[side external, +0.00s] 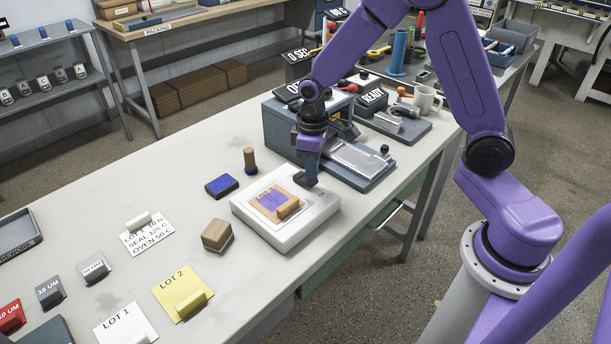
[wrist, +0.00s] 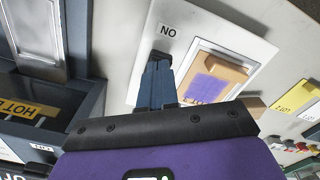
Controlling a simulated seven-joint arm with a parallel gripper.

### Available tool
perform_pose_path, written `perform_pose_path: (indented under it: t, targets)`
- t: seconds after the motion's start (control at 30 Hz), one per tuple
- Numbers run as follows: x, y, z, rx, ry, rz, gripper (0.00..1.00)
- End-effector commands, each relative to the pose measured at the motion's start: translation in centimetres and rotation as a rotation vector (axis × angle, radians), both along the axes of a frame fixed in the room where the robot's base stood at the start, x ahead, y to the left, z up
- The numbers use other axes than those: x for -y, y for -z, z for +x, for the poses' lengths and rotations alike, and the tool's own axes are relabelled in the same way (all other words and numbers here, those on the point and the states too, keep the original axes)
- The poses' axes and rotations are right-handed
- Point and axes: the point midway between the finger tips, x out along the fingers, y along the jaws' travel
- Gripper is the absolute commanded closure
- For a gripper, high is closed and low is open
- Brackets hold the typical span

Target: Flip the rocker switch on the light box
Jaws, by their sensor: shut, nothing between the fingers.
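The light box (side external: 248,212) is a white slab on the bench. It also shows in the wrist view (wrist: 208,28). A brown card with a purple patch (side external: 272,201) lies on its window, with a small tan block on the card. My gripper (side external: 309,176) points down at the box's far right corner, its fingers together and empty. In the wrist view, the fingertips (wrist: 157,72) are at a dark piece (wrist: 160,57), apparently the rocker switch, beside a small label (wrist: 168,31). The fingers largely hide the switch, so its tilt and any contact are unclear.
A grey-blue machine with a metal tray (side external: 360,158) stands close behind the box. A blue block (side external: 221,186), a wooden-handled stamp (side external: 250,161) and a tan block (side external: 217,235) are left of the box. A yellow LOT 2 card (side external: 180,290) lies nearer the front.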

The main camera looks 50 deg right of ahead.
Motion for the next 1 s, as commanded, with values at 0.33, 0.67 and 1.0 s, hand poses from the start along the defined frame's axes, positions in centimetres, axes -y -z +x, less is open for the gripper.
perform_pose_path:
  t: [0.33, 0.67, 1.0]
  targets:
    - [0.0, 0.5, 0.0, -0.002, 0.0, -0.001, 1.0]
    - [0.0, 0.9, 0.0, 0.0, 0.0, 0.0, 1.0]
    - [0.0, 1.3, 0.0, -0.001, 0.0, 0.0, 1.0]
